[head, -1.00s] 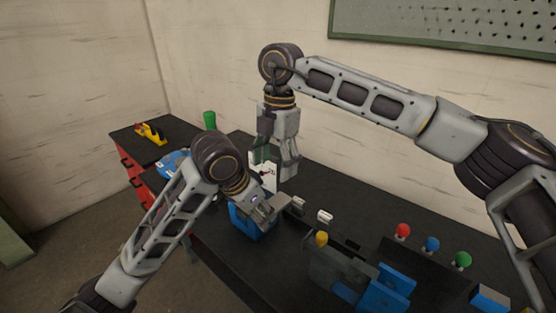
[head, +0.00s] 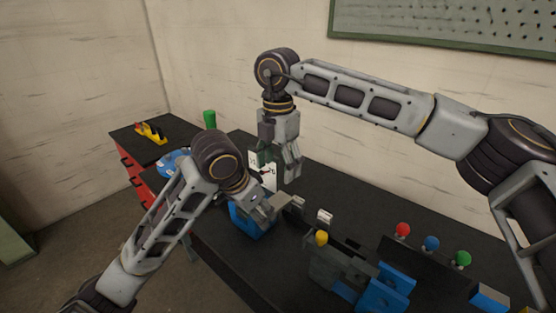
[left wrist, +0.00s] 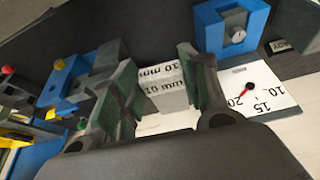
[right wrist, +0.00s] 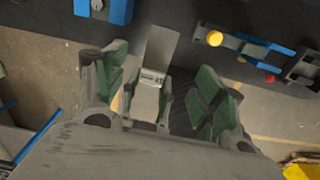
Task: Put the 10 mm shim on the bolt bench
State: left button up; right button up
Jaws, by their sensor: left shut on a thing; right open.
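The 10 mm shim (left wrist: 168,88) is a pale grey block marked "10 mm" in the left wrist view. It sits between the fingers of my left gripper (left wrist: 160,95), which is shut on it. In the head view my left gripper (head: 264,212) is low over the black table, beside a blue block (head: 248,222). My right gripper (head: 290,168) hangs behind it, fingers down and open; in the right wrist view (right wrist: 160,95) a grey block (right wrist: 150,98) shows between its fingers, and I cannot tell whether it touches them. No label identifies the bolt bench.
A white dial card (head: 262,163) stands close to both grippers. A grey-and-blue fixture (head: 340,270) with a yellow knob (head: 321,238) is at front. Red, blue and green knobs (head: 432,244) stand to the right. A side bench (head: 135,140) with red drawers holds a yellow tool (head: 150,133).

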aim_at(278, 200)
jog(key=shift+f, duration=5.3)
jog(key=c, duration=1.4)
pick_arm(q)
jog(key=o, duration=1.4)
jog(key=shift+c, duration=0.2)
jog(key=shift+r, duration=0.2)
jog(key=v, duration=1.1)
jog(key=shift+r, duration=0.2)
jog(key=shift+a, duration=0.15)
